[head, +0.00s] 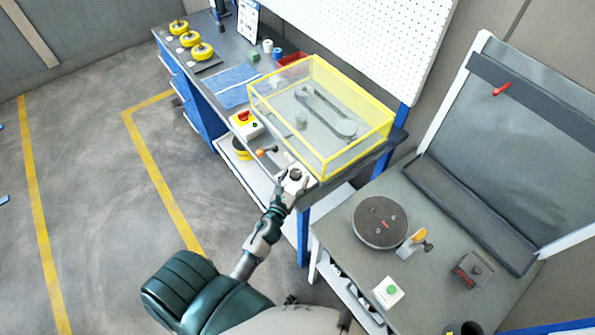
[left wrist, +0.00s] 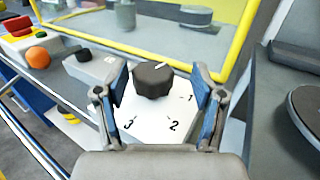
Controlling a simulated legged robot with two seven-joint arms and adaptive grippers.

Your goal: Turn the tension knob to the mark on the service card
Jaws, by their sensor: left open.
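The tension knob (left wrist: 153,80) is dark grey with a white pointer line, which points up and slightly right in the left wrist view. It stands on a white dial plate (left wrist: 150,122) with the figures 1, 2 and 3. In the head view the knob (head: 296,173) is at the bench's front corner. My left gripper (left wrist: 160,88) is open, with one finger on each side of the knob; contact is not clear. It also shows in the head view (head: 291,186). A white printed card (head: 247,19) stands at the bench's far end, too small to read. My right gripper is not in view.
A yellow-framed clear guard (head: 325,172) covers a belt beside the knob. A red stop button (head: 243,116) and an orange-tipped lever (head: 261,152) are to its left. A grey side table (head: 340,225) with a round dark disc (head: 381,222) stands at right.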

